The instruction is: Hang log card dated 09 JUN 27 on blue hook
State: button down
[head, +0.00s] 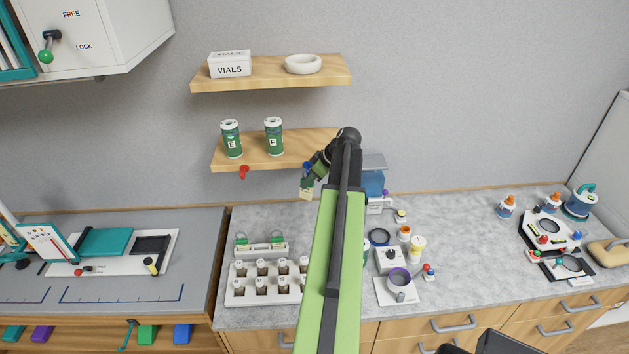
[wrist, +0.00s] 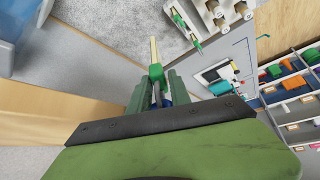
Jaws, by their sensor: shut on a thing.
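A small cream and green log card (head: 306,189) hangs below my gripper (head: 318,166) in the head view, near the front edge of the lower wall shelf. My gripper is shut on the card's green top. In the wrist view the card (wrist: 154,50) shows nearly edge-on beyond the fingers (wrist: 156,88). The blue hook (head: 307,165) is at the shelf's front edge, right beside the gripper and just above the card. I cannot tell whether the card is on the hook or only close to it. The date on the card is too small to read.
A red hook (head: 243,172) is further left on the same shelf (head: 255,162), which carries two green canisters (head: 273,137). An upper shelf (head: 270,82) is above. Below, the counter (head: 465,255) holds a vial rack (head: 265,290) and several small items. A blue box (head: 373,180) stands right of my gripper.

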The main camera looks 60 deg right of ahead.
jog(key=c, duration=1.5)
grip_release()
jog(key=shift+w+d+r, duration=0.1)
jog(key=shift+w+d, duration=0.35)
jog(key=shift+w, duration=0.2)
jog(key=shift+c, duration=0.2)
jog(key=shift+o, duration=1.2)
jog(key=shift+w+d+f, duration=0.25)
jog(key=shift+w+f, duration=0.1)
jog(key=shift+o, duration=0.9)
jog(key=shift+w+a+f, duration=0.1)
jog(key=shift+w+a, duration=0.15)
jog(key=shift+w, duration=0.05)
jog(key=p+v, duration=0.3)
jog(key=shift+w+r, duration=0.2)
jog(key=shift+w, duration=0.05)
jog(key=s+d, duration=0.1)
jog(key=s, duration=1.2)
jog(key=shift+f, duration=0.3)
jog(key=shift+d, duration=0.1)
